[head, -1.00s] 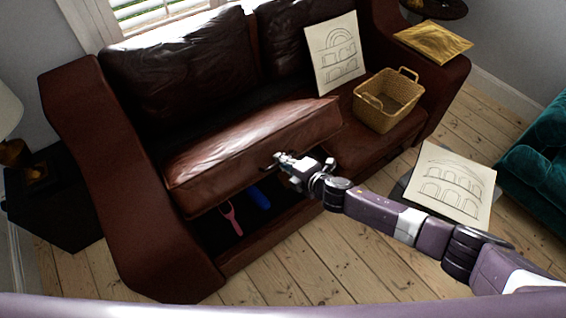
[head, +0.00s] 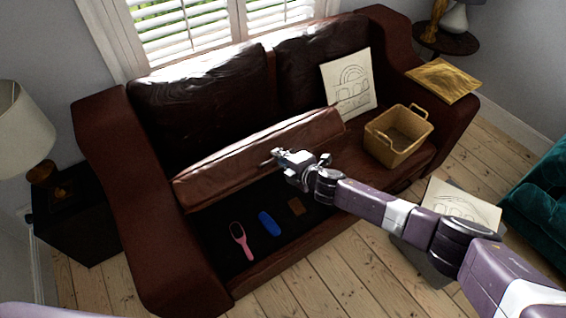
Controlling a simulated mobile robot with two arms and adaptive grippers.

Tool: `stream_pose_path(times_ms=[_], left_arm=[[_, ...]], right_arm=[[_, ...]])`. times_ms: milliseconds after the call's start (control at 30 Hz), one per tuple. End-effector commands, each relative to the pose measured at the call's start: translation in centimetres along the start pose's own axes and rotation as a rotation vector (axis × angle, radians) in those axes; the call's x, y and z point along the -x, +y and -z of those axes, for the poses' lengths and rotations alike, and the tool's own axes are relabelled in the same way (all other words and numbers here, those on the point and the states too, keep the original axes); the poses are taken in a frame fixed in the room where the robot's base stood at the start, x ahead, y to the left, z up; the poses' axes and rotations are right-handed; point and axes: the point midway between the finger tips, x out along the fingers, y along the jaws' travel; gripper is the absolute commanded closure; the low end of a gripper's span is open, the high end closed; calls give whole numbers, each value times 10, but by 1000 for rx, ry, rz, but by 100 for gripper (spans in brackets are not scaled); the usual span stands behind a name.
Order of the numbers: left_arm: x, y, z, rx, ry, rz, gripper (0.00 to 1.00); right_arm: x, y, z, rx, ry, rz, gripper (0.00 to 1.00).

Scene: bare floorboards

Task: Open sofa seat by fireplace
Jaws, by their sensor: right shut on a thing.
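A dark brown leather sofa (head: 165,235) stands under the window. Its left seat (head: 235,160) is tilted up at the front, and a dark storage space (head: 290,235) shows below it. A pink hairbrush (head: 241,240), a blue object (head: 269,223) and a small brown object (head: 297,206) lie inside. My right gripper (head: 277,157) is shut at the front edge of the raised seat, where its handle is; the handle itself is mostly hidden by the fingers. My left gripper is not in view. No fireplace shows.
A wicker basket (head: 396,138) and a leaning drawing (head: 346,85) are on the right seat. Another drawing (head: 458,203) is on the right, partly behind my arm. A teal sofa (head: 545,190) stands at far right.

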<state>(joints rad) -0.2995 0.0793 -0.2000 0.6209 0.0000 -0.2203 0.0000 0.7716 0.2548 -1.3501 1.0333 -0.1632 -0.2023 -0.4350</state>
Motion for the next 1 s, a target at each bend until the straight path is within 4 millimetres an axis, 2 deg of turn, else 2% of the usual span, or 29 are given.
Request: stream_pose_path(times_ms=[33, 167, 567, 600, 733, 1000], left_arm=[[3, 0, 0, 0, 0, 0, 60], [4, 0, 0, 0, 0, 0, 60], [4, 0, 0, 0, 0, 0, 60], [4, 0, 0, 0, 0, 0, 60], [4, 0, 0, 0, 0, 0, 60], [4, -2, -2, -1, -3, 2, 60]], right_arm=[[0, 6, 0, 4, 0, -3, 100], [-1, 11, -1, 4, -1, -3, 100], [-2, 12, -1, 5, -2, -3, 100], [-2, 12, -2, 5, -2, -4, 89], [-2, 11, -1, 4, -2, -3, 74], [-2, 9, -1, 2, -1, -1, 74]])
